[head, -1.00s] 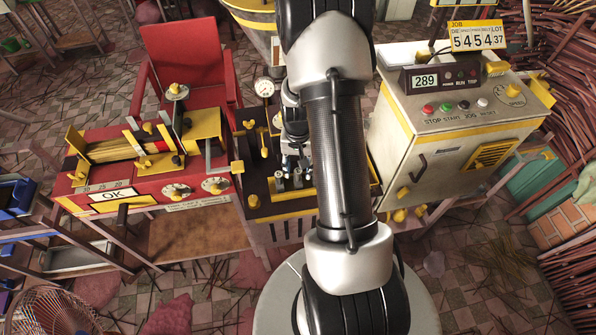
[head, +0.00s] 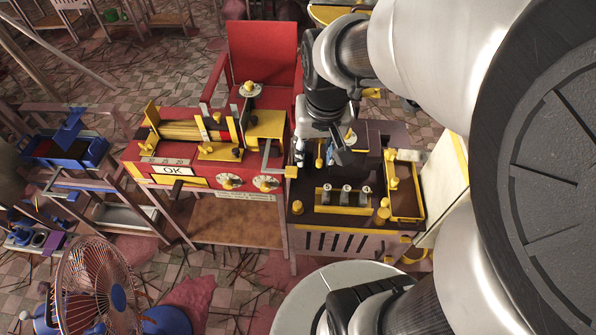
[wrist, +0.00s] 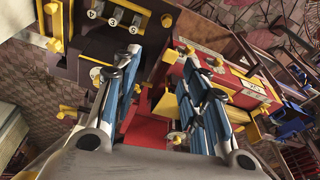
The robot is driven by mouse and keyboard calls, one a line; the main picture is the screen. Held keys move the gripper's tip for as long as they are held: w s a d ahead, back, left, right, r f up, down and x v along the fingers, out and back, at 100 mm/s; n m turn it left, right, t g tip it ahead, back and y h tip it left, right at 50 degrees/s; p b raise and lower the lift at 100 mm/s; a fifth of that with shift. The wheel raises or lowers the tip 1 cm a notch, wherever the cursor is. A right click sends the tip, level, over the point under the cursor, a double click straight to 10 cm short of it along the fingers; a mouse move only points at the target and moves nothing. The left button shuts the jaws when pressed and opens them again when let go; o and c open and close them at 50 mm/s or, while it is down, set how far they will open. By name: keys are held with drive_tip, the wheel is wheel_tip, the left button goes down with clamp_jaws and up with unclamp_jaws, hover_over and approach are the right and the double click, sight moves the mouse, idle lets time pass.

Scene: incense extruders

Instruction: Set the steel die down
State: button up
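My gripper (wrist: 162,55) is open, with a clear gap and nothing visible between its blue-and-grey fingers. In the head view my gripper (head: 338,152) hangs over the back of the dark bench (head: 375,140), behind a yellow-edged rack (head: 342,207). Three small grey pieces (head: 346,188) stand in a row in this rack. In the wrist view the grey pieces (wrist: 115,22) carry figures and lie at upper left, beyond the left finger. I cannot tell which piece, if any, is the steel die. The gripper and arm hide part of the bench.
A red machine (head: 200,150) with an OK display stands left of the bench, with a red chair (head: 262,60) behind. A yellow-edged tray (head: 405,205) sits on the bench's right side. A fan (head: 98,270) stands at lower left.

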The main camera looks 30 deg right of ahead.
drive_tip(key=s+a+r+n+t, duration=0.1)
drive_tip(key=s+a+r+n, duration=0.1)
drive_tip(key=s+a+r, duration=0.1)
drive_tip(key=s+a+r+n+t, duration=0.1)
drive_tip(key=s+a+r+n, duration=0.1)
drive_tip(key=s+a, duration=0.3)
drive_tip(key=s+r, duration=0.1)
drive_tip(key=s, duration=0.2)
drive_tip(key=shift+s+a+r+y, duration=0.15)
drive_tip(key=shift+a+r+y, duration=0.1)
drive_tip(key=shift+a+y, duration=0.15)
drive_tip(key=shift+c, duration=0.8)
drive_tip(key=shift+d, duration=0.1)
